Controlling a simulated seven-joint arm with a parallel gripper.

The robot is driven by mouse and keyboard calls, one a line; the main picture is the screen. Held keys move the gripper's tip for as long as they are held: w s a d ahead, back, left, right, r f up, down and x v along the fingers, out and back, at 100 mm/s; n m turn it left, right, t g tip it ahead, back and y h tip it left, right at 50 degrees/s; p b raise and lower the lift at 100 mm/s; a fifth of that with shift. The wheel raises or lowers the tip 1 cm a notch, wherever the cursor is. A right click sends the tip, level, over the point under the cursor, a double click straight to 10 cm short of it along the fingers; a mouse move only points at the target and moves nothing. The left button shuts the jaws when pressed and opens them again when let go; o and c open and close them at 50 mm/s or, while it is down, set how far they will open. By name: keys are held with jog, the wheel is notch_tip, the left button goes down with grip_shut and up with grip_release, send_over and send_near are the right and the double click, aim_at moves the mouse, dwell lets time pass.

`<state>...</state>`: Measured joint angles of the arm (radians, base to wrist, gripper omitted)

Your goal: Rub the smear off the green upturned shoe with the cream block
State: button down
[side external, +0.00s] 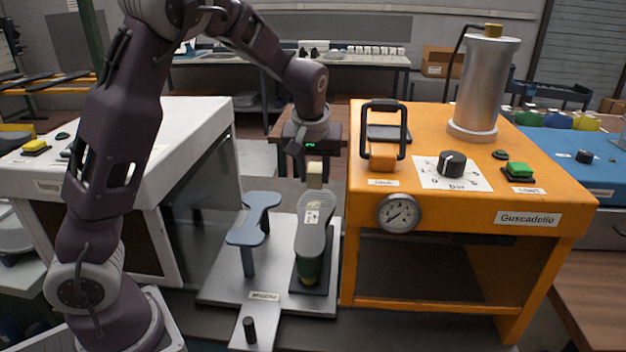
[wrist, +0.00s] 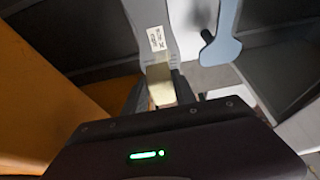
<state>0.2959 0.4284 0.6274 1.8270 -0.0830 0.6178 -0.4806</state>
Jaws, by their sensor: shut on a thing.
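The upturned shoe (side external: 311,240) stands sole up on the metal plate, its grey sole facing up and a little green showing low down. The sole also shows in the wrist view (wrist: 150,12), with a printed white label on it. A pale patch with dark marks (side external: 312,214) lies on the sole in the side view; I cannot tell smear from label there. My gripper (side external: 314,165) is shut on the cream block (side external: 314,176), which also shows between the fingers in the wrist view (wrist: 160,88). The block is at the sole's far end; contact is unclear.
A blue shoe-shaped rest (side external: 250,222) stands left of the shoe on the metal plate (side external: 222,290). The orange machine (side external: 440,280) rises close on the right, with a gauge and a black-handled clamp. A white cabinet (side external: 190,150) stands at left.

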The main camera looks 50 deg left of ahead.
aim_at(314, 187)
jog(key=shift+f, duration=2.7)
jog(key=shift+x, duration=1.4)
jog(key=shift+w+a, duration=1.05)
jog(key=shift+a, duration=0.05)
jog(key=s+d, duration=0.3)
jog(key=shift+r, duration=4.1)
